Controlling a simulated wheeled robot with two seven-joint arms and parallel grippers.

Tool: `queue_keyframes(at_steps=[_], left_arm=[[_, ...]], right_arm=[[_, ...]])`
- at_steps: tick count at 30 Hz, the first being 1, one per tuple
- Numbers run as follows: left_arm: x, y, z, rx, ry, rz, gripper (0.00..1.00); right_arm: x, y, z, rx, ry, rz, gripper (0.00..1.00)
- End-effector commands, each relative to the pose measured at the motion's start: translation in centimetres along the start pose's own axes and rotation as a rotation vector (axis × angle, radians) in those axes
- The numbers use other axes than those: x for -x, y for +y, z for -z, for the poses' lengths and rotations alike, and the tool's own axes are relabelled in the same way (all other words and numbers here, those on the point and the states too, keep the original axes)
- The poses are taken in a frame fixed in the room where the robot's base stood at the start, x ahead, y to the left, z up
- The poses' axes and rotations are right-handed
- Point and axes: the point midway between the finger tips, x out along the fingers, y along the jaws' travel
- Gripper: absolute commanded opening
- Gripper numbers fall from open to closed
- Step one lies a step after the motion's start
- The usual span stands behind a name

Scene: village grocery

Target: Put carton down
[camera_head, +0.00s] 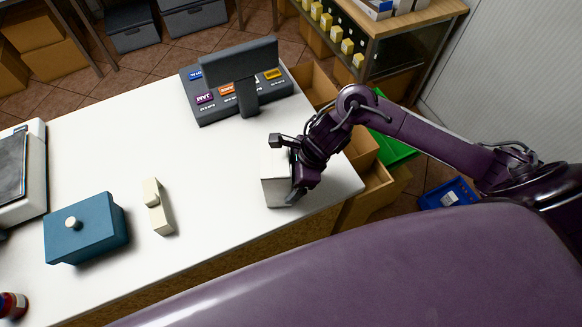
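The carton (275,185) is a small white box near the right end of the white counter (215,190). It looks upright and at or very close to the counter top; I cannot tell whether its base touches. My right gripper (285,168) reaches in from the right, with one finger at the carton's far side and the other at its near right side. It appears shut on the carton, though the contact is partly hidden by the gripper itself. My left gripper is not in view.
A dark register with a screen (240,75) stands behind the carton. A cream block (157,207), a blue box with a knob (85,230) and a scale (22,175) stand to the left. The counter between is clear. Open cardboard boxes (375,195) lie beyond its right edge.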

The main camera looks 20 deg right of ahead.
Motion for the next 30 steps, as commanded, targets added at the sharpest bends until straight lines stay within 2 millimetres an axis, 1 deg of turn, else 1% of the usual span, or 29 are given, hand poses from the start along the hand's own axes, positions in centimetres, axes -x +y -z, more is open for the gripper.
queue_keyframes(at_steps=[8, 9, 11, 12, 18, 22, 26, 30], left_arm=[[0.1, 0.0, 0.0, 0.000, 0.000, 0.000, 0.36], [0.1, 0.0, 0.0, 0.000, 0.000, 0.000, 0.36], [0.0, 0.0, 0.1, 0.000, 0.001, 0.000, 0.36], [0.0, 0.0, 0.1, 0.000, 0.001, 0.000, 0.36], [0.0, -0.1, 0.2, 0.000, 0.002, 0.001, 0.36], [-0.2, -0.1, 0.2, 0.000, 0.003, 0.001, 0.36], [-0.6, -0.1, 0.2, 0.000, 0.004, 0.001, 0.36], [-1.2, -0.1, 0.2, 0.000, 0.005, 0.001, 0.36]], right_arm=[[-0.3, -0.1, -0.1, 0.002, -0.005, 0.003, 0.25], [-0.4, 0.0, 0.2, 0.001, 0.000, 0.000, 0.90], [-0.4, 0.0, 0.2, 0.001, 0.000, 0.000, 0.98], [-0.4, 0.0, 0.2, 0.001, 0.000, 0.000, 1.00], [-0.4, 0.0, 0.2, 0.001, 0.000, 0.000, 1.00], [0.5, -0.1, 0.2, 0.003, -0.001, 0.003, 1.00], [2.6, -0.1, 0.2, 0.006, 0.000, 0.006, 1.00], [5.7, -0.1, 0.2, 0.007, 0.001, 0.006, 1.00]])
